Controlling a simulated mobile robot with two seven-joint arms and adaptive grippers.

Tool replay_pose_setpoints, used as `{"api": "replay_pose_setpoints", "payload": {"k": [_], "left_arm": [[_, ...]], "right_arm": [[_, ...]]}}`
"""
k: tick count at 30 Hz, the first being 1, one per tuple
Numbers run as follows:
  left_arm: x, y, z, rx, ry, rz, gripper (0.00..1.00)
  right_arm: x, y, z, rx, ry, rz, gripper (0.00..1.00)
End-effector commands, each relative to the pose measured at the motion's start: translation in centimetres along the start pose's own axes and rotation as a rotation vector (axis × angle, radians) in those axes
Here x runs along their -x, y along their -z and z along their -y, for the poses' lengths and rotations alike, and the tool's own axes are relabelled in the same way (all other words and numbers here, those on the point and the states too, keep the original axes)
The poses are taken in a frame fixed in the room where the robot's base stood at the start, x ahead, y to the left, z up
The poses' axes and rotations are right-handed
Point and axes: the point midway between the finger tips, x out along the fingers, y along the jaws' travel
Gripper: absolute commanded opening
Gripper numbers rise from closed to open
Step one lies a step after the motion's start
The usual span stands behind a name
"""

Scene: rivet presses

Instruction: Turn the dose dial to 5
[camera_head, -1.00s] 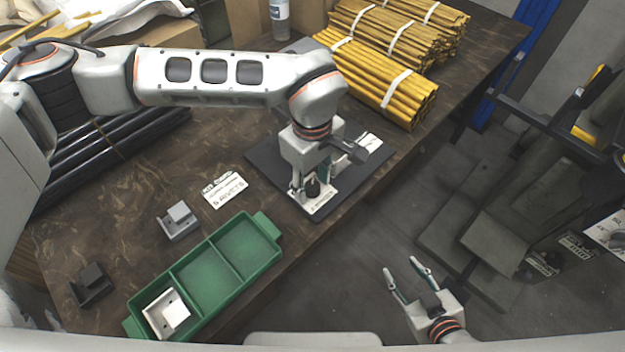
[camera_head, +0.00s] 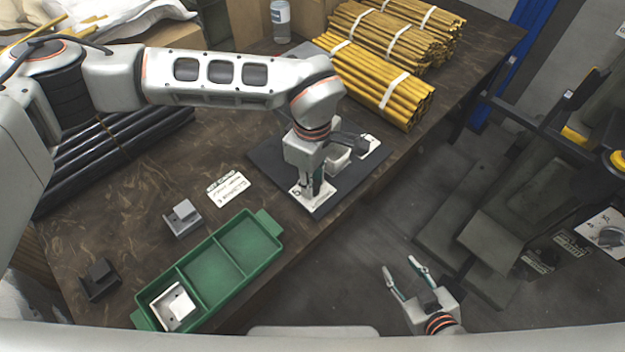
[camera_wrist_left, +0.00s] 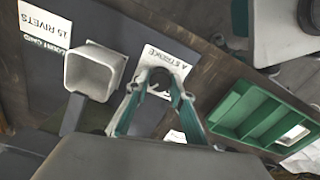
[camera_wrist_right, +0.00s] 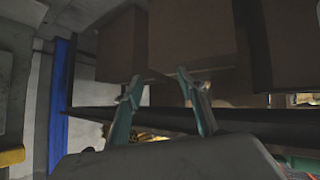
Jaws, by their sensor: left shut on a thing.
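The dose dial is a small dark knob (camera_wrist_left: 159,83) on a white plate (camera_head: 319,203) lettered "A STROKE" in the left wrist view; a "5" shows at the plate's left corner. My left gripper (camera_head: 314,188) points down over it, fingers shut on the knob, which they mostly hide in the head view. I cannot read the dial's pointer. A white card (camera_head: 228,188) about rivets lies left of the dark mat (camera_head: 345,182). My right gripper (camera_head: 403,274) is open and empty, away from the table's front edge.
A white square funnel (camera_wrist_left: 92,71) stands close beside the left fingers. A green compartment tray (camera_head: 250,216) and grey blocks (camera_head: 182,218) lie to the left. Yellow rod bundles (camera_head: 385,85) lie behind. Another white dial plate (camera_head: 606,232) shows at the right edge.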

Motion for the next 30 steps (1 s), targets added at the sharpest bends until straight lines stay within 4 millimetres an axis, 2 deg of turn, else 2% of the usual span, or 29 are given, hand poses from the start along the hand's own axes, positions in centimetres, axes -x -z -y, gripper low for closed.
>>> {"api": "replay_pose_setpoints", "payload": {"k": [1,12,30], "left_arm": [[0.5,0.1,0.0,0.041,-0.004,-0.005,0.01],[0.4,0.0,0.0,0.392,-0.002,-0.003,0.01],[0.2,-0.1,0.0,0.957,-0.001,0.0,0.01]], "right_arm": [[0.2,0.6,-0.2,-0.001,-0.002,-0.005,0.4],[1.2,2.8,-0.2,-0.021,0.005,-0.031,0.4],[2.8,3.5,0.6,-0.048,0.028,-0.018,0.4]]}}
